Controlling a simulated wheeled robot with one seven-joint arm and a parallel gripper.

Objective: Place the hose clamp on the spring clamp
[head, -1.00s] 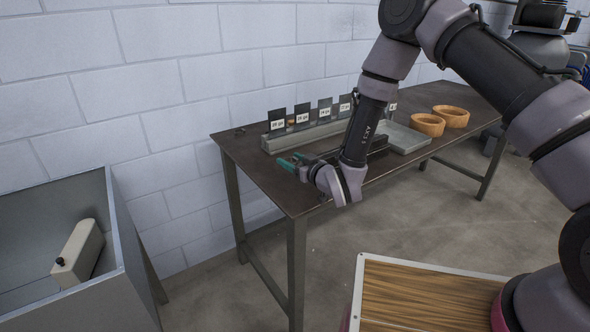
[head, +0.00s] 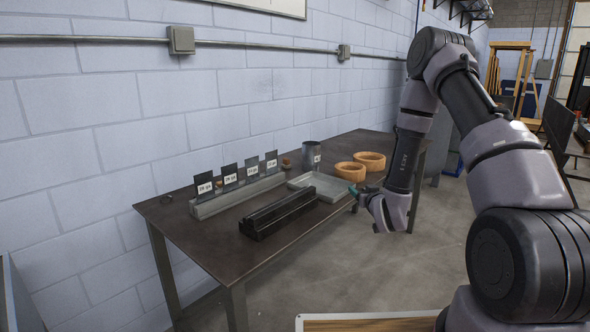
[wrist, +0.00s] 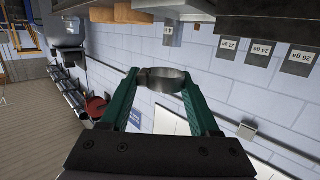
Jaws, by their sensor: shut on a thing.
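My gripper (head: 354,190) is at the front right of the table, near the grey tray's right end and raised off the tabletop. In the wrist view its green fingers are shut on a grey metal band, which I take for the hose clamp (wrist: 164,79). The band spans between the two fingertips. In the head view it is too small to make out. I cannot pick out the spring clamp for sure.
The table's left front is bare.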

